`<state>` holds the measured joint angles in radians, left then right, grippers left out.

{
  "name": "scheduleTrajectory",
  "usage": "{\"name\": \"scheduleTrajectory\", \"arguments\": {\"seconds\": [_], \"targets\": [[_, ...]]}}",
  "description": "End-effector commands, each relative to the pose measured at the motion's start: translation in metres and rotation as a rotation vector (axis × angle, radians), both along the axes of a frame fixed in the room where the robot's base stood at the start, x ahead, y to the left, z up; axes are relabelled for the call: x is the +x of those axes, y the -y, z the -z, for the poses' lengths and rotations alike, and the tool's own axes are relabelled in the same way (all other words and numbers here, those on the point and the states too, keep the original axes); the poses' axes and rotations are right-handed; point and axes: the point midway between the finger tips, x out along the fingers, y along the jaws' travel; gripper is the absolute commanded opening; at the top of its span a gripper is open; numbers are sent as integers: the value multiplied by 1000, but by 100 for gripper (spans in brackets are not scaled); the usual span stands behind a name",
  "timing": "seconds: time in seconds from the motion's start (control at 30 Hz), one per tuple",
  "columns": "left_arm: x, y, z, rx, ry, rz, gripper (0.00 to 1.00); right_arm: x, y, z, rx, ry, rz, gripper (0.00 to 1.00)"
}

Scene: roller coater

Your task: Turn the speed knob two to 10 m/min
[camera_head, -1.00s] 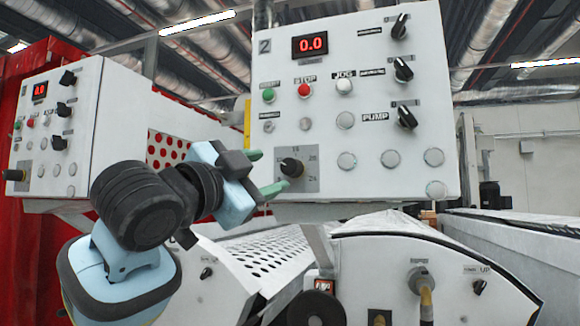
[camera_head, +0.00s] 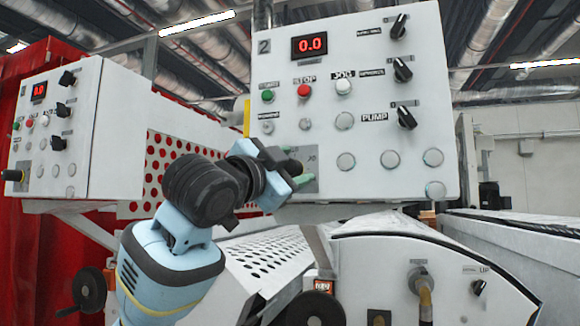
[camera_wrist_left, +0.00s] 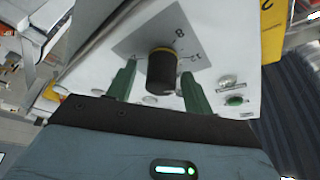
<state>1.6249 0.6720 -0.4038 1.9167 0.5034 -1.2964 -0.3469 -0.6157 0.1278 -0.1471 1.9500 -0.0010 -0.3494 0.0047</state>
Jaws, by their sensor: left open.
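The speed knob (camera_wrist_left: 161,74) is a black cylinder with a yellow ring on a grey scale plate (camera_wrist_left: 142,38), seen in the left wrist view. In the head view my left gripper hides the knob, and only part of the plate (camera_head: 310,160) shows. My left gripper (camera_head: 296,168) is open at the lower left of control panel 2 (camera_head: 300,205). In the left wrist view its green fingers (camera_wrist_left: 158,69) stand on either side of the knob, with visible gaps. The red display (camera_head: 312,45) on panel 2 reads 0.0. My right gripper is not in view.
Green (camera_head: 267,96), red (camera_head: 304,91) and white (camera_head: 343,87) buttons sit above the knob area. Several black selector switches line the panel's right side. A second control panel (camera_head: 112,130) stands at the left. A perforated cover (camera_head: 262,262) lies below.

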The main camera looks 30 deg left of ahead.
Motion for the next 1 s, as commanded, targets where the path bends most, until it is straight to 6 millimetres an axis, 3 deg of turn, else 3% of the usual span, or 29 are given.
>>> {"name": "scheduleTrajectory", "arguments": {"seconds": [0.13,0.47,0.73,1.0], "targets": [[0,0,0,0,0,0,50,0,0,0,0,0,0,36],[0,0,0,0,0,0,7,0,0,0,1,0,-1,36],[0,0,0,-37,8,1,7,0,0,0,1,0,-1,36],[0,1,0,-189,45,3,7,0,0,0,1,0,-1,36]]}}
